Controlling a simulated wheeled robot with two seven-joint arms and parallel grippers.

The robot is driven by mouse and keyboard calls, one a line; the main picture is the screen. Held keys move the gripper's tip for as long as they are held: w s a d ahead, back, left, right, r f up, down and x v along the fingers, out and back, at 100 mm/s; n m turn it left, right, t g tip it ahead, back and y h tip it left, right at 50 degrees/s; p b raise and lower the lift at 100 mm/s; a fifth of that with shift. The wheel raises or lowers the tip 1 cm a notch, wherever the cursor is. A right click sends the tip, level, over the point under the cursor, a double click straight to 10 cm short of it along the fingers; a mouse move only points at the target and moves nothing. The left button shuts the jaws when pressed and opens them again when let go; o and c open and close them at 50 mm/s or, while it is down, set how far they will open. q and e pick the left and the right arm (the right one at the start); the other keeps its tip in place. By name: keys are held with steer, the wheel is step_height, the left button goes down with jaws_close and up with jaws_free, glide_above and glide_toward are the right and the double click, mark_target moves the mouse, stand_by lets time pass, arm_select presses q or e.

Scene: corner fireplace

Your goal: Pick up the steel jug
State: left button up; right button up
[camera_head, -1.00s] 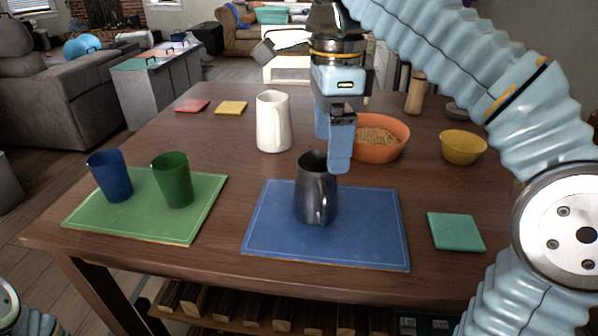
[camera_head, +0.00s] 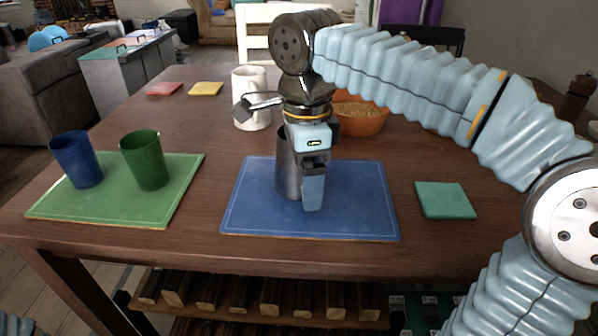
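The steel jug (camera_head: 286,172) stands upright on the blue mat (camera_head: 360,215). My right gripper (camera_head: 313,190) is down at the jug, pointing downward. One blue finger shows in front of the jug's right side. The other finger is hidden, so I cannot tell whether the gripper is open or closed on the jug. The gripper also covers the jug's handle area and part of its rim. My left gripper is out of view; only a bit of my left arm shows at the bottom left.
A green mat (camera_head: 105,208) with a blue cup (camera_head: 76,160) and a green cup (camera_head: 145,160) lies left. A white pitcher (camera_head: 250,90) and an orange bowl (camera_head: 368,122) stand behind the jug. A teal coaster (camera_head: 445,200) lies right. The table's front edge is close.

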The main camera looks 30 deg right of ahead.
steer(key=shift+f, duration=0.1)
steer(key=shift+c, duration=0.3)
steer(key=c, duration=1.4)
steer(key=shift+r, duration=0.25)
